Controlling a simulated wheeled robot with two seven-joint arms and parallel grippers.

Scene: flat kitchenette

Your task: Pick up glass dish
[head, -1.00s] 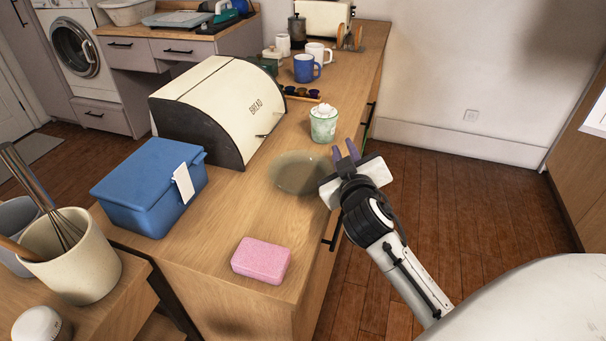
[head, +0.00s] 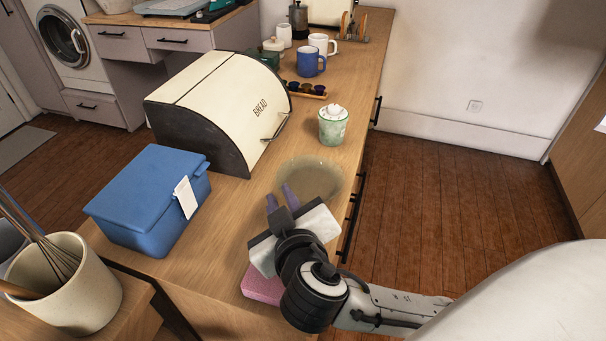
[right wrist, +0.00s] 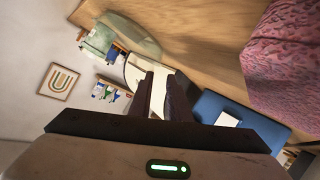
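The glass dish (head: 318,172) is a round, shallow, see-through greenish-brown dish on the wooden counter, near its right edge. It also shows in the right wrist view (right wrist: 132,33), toward the top. My right gripper (head: 280,197) is in front of the dish, on its near-left side in the head view. Its two purple-grey fingers are a little apart with nothing between them. They point toward the dish's near side, and I see no grip on it. The fingers also show in the right wrist view (right wrist: 163,92). My left gripper is in neither view.
A pink sponge (head: 262,287) is partly hidden under my right gripper. A bread box (head: 215,110) and a blue box (head: 145,200) stand to the left. The counter between blue box and dish is clear.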

